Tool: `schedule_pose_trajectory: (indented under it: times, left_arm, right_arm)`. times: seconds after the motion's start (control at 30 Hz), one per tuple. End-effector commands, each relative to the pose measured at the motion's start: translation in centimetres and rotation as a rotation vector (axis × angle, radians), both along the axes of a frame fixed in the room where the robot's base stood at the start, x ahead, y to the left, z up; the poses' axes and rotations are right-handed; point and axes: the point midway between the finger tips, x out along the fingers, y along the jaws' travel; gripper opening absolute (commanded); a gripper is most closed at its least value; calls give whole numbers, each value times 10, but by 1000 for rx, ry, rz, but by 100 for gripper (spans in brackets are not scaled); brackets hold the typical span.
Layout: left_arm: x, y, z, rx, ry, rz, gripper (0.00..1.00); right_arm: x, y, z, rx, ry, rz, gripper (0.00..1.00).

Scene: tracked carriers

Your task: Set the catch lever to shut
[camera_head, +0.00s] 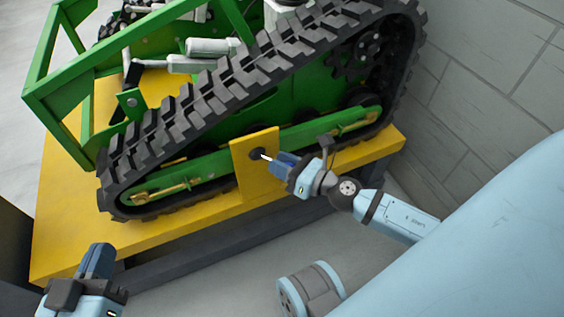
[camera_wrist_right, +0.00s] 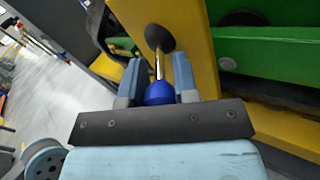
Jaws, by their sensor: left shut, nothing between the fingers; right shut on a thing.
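The catch lever is a thin metal rod with a blue ball knob (camera_wrist_right: 159,94). It stands out from a dark round boss (camera_wrist_right: 160,37) on an upright yellow plate (camera_head: 257,184) at the side of the tracked carrier. In the head view only a short bright piece of the rod (camera_head: 266,156) shows; the knob is hidden by the fingers. My right gripper (camera_head: 277,160) is shut on the knob, one finger on each side of it. My left gripper (camera_head: 103,252) is shut and empty at the lower left, apart from the carrier. No marking for the lever's positions is legible.
The green carrier with its black rubber track (camera_head: 205,104) stands on a yellow platform (camera_head: 62,238). A green frame (camera_head: 60,103) juts out at the left. A grey block wall (camera_head: 485,75) rises at the right. Grey floor in front of the platform is open.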

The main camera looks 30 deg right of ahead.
Motion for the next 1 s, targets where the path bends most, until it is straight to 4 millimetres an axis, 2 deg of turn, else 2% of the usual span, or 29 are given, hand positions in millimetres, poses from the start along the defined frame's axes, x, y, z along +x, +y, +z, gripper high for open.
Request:
schedule_pose_trajectory:
  times: [0.2,0.23,0.3,0.33,0.77,0.87,1.0]
  left_arm:
    - [-1,0,-1,-4,5,2,0]
    - [-1,0,-1,-5,6,2,0]
    - [-1,-1,-1,-8,8,4,0]
    - [-1,-1,-1,-9,8,5,0]
    - [-1,-1,-2,-12,8,5,0]
    - [0,0,-4,-3,2,5,0]
    - [3,2,-8,24,-38,4,0]
  right_arm:
    - [0,0,-1,0,1,0,0]
    - [0,0,-1,-1,2,1,34]
    - [0,0,-1,0,1,0,51]
    - [0,0,-1,0,1,0,53]
    - [-1,0,-1,0,0,0,53]
    - [-7,-3,-2,1,0,0,53]
    - [-24,-11,-4,0,2,0,53]
